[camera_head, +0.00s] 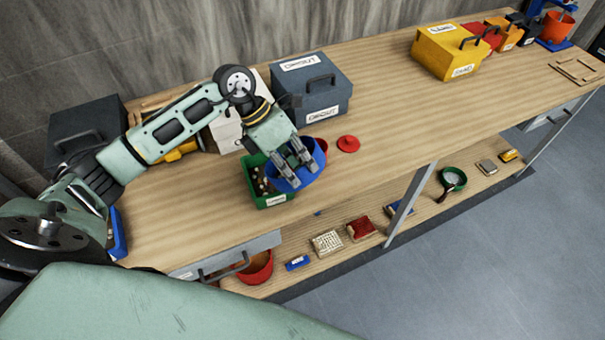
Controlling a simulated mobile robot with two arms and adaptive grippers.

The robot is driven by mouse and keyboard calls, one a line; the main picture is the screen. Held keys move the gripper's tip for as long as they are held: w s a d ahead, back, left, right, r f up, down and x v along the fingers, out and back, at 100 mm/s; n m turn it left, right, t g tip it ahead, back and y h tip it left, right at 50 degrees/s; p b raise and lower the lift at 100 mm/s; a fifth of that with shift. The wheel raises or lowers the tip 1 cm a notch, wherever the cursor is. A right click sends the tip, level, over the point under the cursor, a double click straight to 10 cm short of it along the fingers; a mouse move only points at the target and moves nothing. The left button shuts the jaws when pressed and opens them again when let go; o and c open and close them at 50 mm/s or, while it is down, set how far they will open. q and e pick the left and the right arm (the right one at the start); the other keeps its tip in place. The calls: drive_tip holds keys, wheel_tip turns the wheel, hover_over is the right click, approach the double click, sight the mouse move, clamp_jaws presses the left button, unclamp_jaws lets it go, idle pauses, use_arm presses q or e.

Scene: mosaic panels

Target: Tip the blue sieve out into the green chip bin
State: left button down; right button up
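The blue sieve (315,172) is at my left gripper (296,174), overlapping the right side of the green chip bin (273,201) in the head view. It looks tilted, and the gripper hides much of it. The two fingers lie across the sieve and appear closed on it, though the exact contact is hidden. The green bin stands on the workbench near its front edge, with a white label on its front. Small dark and pale bits show inside it. My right gripper is not in view.
A red lid (348,143) lies right of the sieve, and a grey lidded box (318,92) stands behind. A yellow box (447,52) is farther right. The wooden benchtop (395,125) between them is clear. A lower shelf (420,215) holds several small items.

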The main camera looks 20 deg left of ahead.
use_arm(q)
drive_tip(key=shift+a+h+b, duration=0.3)
drive_tip(key=shift+a+h, duration=0.05)
drive_tip(key=shift+h, duration=0.05)
drive_tip(key=a+r+h+b, duration=0.1)
drive_tip(key=h, duration=0.1)
drive_tip(key=a+r+h+b, duration=0.1)
drive_tip(key=a+h, duration=0.1)
drive_tip(key=shift+b, duration=0.3)
drive_tip(key=a+h+b, duration=0.4)
drive_tip(key=b, duration=0.6)
drive_tip(key=shift+s+a+h, duration=0.1)
drive_tip(key=shift+a+h, duration=0.2)
drive_tip(key=a+f+h+b, duration=0.1)
drive_tip(key=a+h+b, duration=0.5)
drive_tip(key=b, duration=0.5)
drive_tip(key=shift+a, duration=0.3)
drive_tip(key=shift+s, duration=0.1)
idle(0.6)
